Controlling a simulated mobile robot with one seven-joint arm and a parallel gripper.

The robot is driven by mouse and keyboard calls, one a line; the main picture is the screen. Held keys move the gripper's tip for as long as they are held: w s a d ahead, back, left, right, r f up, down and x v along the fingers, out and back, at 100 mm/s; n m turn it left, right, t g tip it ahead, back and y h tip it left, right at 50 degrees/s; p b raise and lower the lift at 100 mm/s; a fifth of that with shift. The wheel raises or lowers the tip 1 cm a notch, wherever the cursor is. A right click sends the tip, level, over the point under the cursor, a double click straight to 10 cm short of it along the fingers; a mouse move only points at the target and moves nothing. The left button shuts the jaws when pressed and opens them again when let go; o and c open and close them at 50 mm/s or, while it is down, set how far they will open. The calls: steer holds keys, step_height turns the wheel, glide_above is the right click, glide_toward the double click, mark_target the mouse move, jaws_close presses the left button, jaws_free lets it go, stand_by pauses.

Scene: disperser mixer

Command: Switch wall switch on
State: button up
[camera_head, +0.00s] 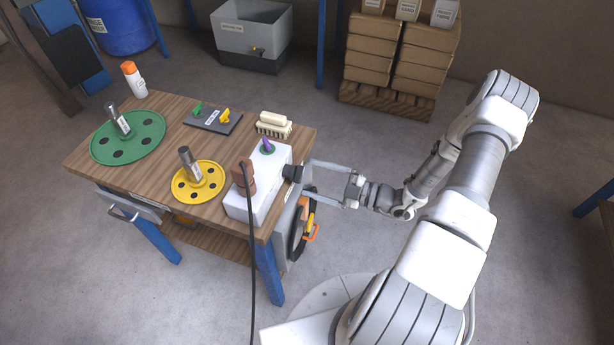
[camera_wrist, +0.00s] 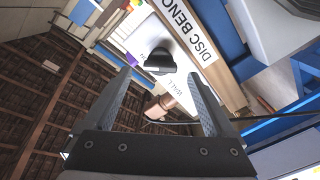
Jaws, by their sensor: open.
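The white switch box (camera_head: 258,197) stands on the right end of the wooden bench. A black rotary knob (camera_head: 291,172) sticks out of its right side. In the wrist view the knob (camera_wrist: 160,58) has a ridged grip, and the white face (camera_wrist: 140,35) beside it bears a partly readable label, "WALL". My gripper (camera_head: 306,177) is open, its two fingers spread on either side of the knob at its outer end. In the wrist view the knob sits between and just beyond the fingertips (camera_wrist: 160,76). I cannot tell whether they touch.
A brown plug (camera_head: 243,178) with a black cable is on the box's front, and a purple knob (camera_head: 268,147) is on its top. Yellow (camera_head: 198,181) and green discs (camera_head: 128,138), a brush (camera_head: 273,124) and a bottle (camera_head: 133,79) occupy the bench.

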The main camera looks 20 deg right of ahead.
steer(key=b+v, duration=0.1)
steer(key=v, duration=1.3)
steer(key=shift+s+d, duration=0.25)
steer(key=shift+d, duration=0.05)
